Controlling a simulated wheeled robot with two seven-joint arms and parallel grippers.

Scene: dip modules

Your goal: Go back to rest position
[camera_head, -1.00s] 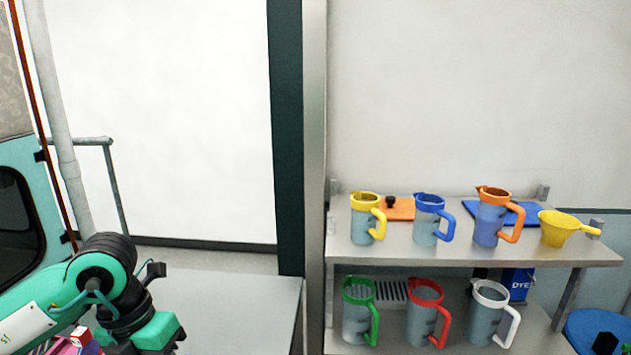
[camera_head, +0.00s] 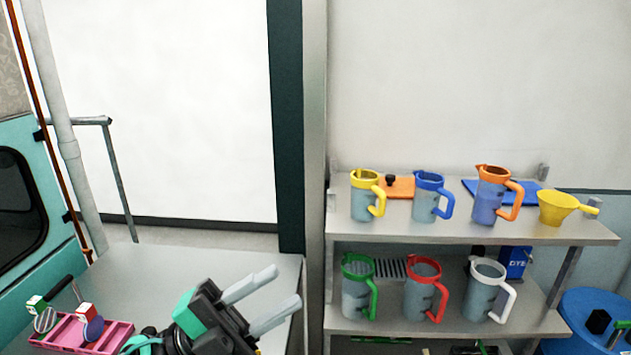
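My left gripper (camera_head: 270,299) shows at the bottom, over the grey table (camera_head: 170,270). Its two pale fingers point up and to the right, stand apart, and have nothing between them. A pink tray (camera_head: 100,338) is on the table to the left of this gripper. A striped round-ended tool (camera_head: 46,318) and a blue round-ended tool (camera_head: 92,328) stand in or at the tray, with red-and-white and green-and-white blocks on them. My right gripper is not in view.
A two-level shelf at the right holds a yellow jug (camera_head: 364,199), a blue jug (camera_head: 428,200), an orange jug (camera_head: 492,200) and a yellow funnel (camera_head: 556,207) on top. Green (camera_head: 357,292), red (camera_head: 422,290) and white (camera_head: 485,293) jugs stand below. A blue drum (camera_head: 590,335) is at the lower right.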

